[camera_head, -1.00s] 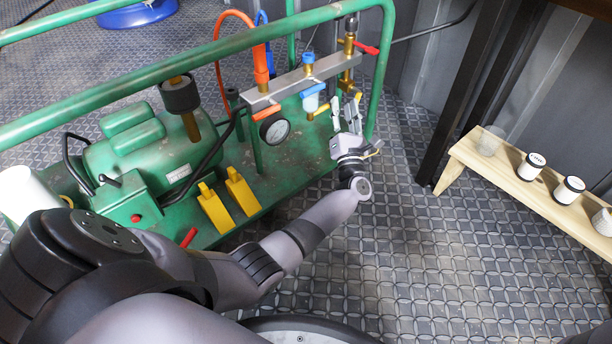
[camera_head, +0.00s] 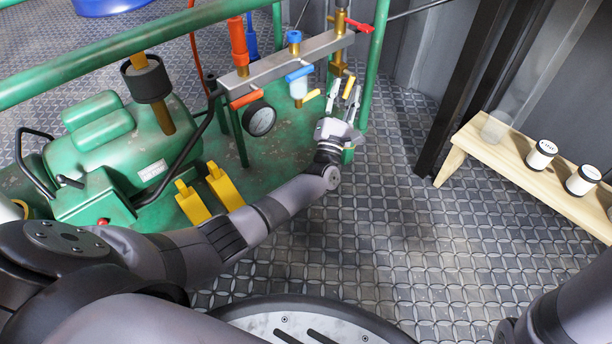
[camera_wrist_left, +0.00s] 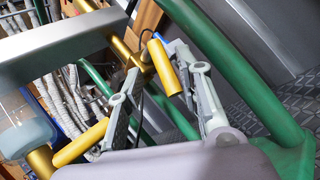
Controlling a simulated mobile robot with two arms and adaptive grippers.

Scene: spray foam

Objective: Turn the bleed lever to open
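A yellow lever (camera_head: 348,85) sits low on the brass fitting (camera_head: 339,50) at the right end of the grey manifold bar (camera_head: 285,66). I cannot read a label naming it the bleed lever. My left gripper (camera_head: 345,100) is open just below this fitting. In the left wrist view the yellow lever (camera_wrist_left: 163,67) shows between the open fingers (camera_wrist_left: 165,88), with no clear contact. A second yellow lever (camera_head: 308,98) is left of the gripper, under the clear bowl; it also shows in the wrist view (camera_wrist_left: 80,143). My right gripper is out of view.
A gauge (camera_head: 259,118) hangs below. A green frame tube (camera_head: 374,70) stands close right of my gripper. A wooden bench (camera_head: 490,160) with jars stands right; floor between is clear.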

